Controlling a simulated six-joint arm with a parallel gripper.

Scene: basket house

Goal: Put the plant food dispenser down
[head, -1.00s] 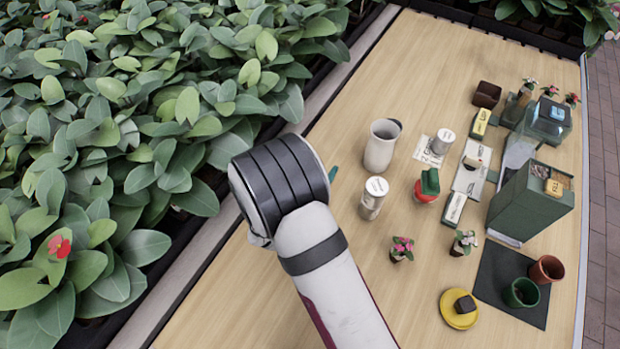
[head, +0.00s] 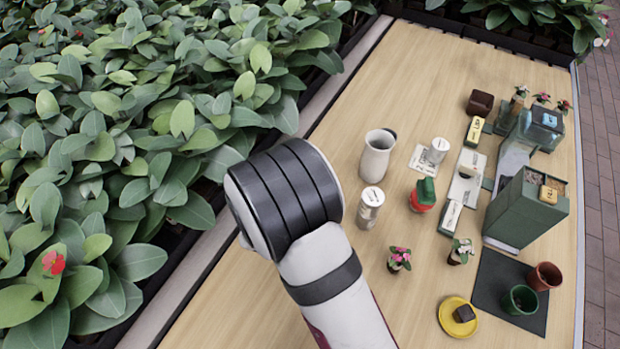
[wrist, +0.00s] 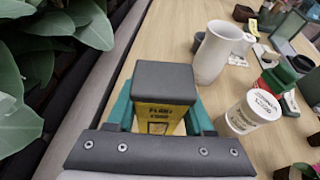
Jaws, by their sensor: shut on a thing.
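The plant food dispenser (wrist: 165,120) is a yellow box with a dark grey top and black lettering, seen in the wrist view. My gripper (wrist: 160,108) is shut on it, with a teal finger at each side. The dispenser looks upright above the wooden table (wrist: 150,55); its base is hidden, so I cannot tell whether it touches the table. In the head view my arm hides both gripper and dispenser.
A white canister (wrist: 250,113) stands close to the right of the dispenser, with a pale pitcher (wrist: 216,52) beyond. Leafy plants (wrist: 70,30) border the table's left edge. The near left table is clear.

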